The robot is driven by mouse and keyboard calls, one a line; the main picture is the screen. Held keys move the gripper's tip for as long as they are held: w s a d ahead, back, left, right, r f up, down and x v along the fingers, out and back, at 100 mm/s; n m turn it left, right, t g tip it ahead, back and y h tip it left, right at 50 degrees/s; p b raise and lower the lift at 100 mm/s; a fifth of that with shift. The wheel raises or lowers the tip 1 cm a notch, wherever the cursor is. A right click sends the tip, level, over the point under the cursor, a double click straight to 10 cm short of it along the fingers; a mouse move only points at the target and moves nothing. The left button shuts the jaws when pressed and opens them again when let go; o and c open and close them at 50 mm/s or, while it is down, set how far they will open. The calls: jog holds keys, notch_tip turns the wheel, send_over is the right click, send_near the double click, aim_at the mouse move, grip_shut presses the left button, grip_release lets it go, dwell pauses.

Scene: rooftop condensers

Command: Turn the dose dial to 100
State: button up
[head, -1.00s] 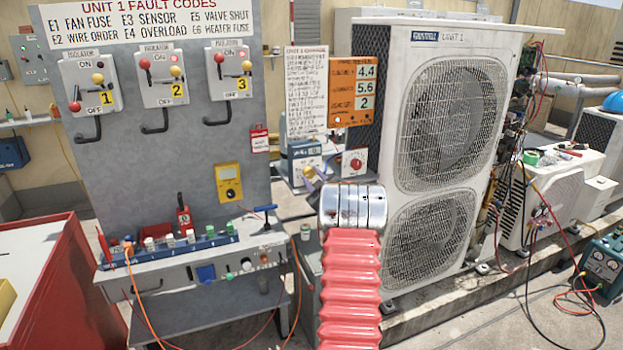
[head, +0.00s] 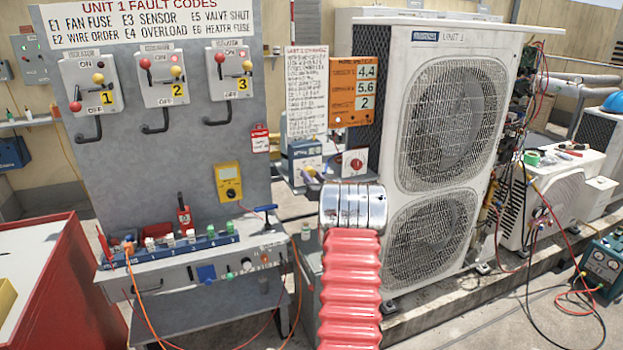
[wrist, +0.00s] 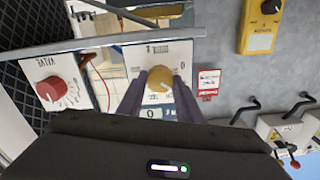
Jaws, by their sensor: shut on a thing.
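The yellow dial (wrist: 159,78), which I take for the dose dial, sits on a white panel (wrist: 181,55) with printed marks around it. In the wrist view my gripper (wrist: 157,86) has one purple finger on each side of the dial and is shut on it. A small window (wrist: 152,113) on the panel appears to read 0.
A red valve knob (wrist: 49,89) on its own white panel is beside the dial; it also shows in the head view (head: 355,163). A yellow meter (head: 229,183) hangs on the grey board. The large condenser (head: 440,130) stands close to the right.

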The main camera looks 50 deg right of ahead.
jog(key=shift+w+a+f+m, duration=0.1)
jog(key=shift+f+m, duration=0.05)
jog(key=shift+m, duration=0.45)
jog(key=shift+w+a+f+m, duration=0.1)
jog(key=shift+f+m, duration=0.05)
jog(key=shift+m, duration=0.45)
jog(key=o, duration=0.8)
jog(key=shift+w, duration=0.1)
jog(key=shift+c, duration=0.2)
jog(key=shift+o, duration=1.4)
jog(key=shift+d+r, duration=0.15)
jog(key=shift+s, duration=0.3)
jog(key=v, duration=1.3)
jog(key=shift+s+a, duration=0.15)
jog(key=shift+a, duration=0.05)
